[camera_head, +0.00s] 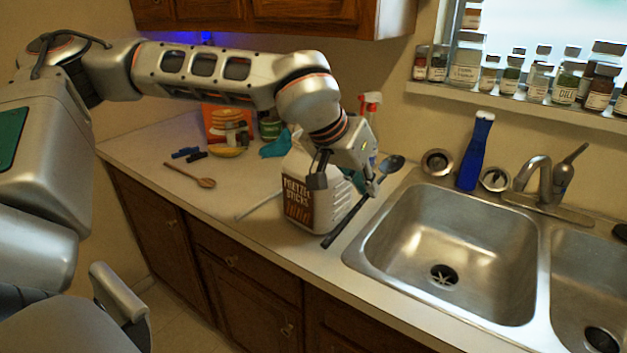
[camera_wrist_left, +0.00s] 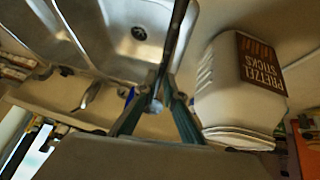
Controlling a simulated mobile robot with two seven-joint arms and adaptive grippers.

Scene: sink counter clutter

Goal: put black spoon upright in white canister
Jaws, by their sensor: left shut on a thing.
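The black spoon (camera_head: 345,222) slants beside the white canister, its bowl up to the right near the sink and its handle end low over the counter. My left gripper (camera_head: 371,189) is shut on it; in the left wrist view the spoon (camera_wrist_left: 178,28) passes between the fingertips (camera_wrist_left: 165,82). The white canister (camera_head: 337,196), with a brown pretzel sticks label, stands on the counter just left of the spoon. It also shows at right in the left wrist view (camera_wrist_left: 222,92). My arm hides part of its top, so I cannot see its opening.
The sink (camera_head: 490,240) lies right of the canister, with a blue bottle (camera_head: 473,155) and faucet (camera_head: 545,185) behind. A red-topped spray bottle (camera_head: 371,104) stands behind my gripper. A wooden spoon (camera_head: 190,176) and a pale stick (camera_head: 257,206) lie left on the counter.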

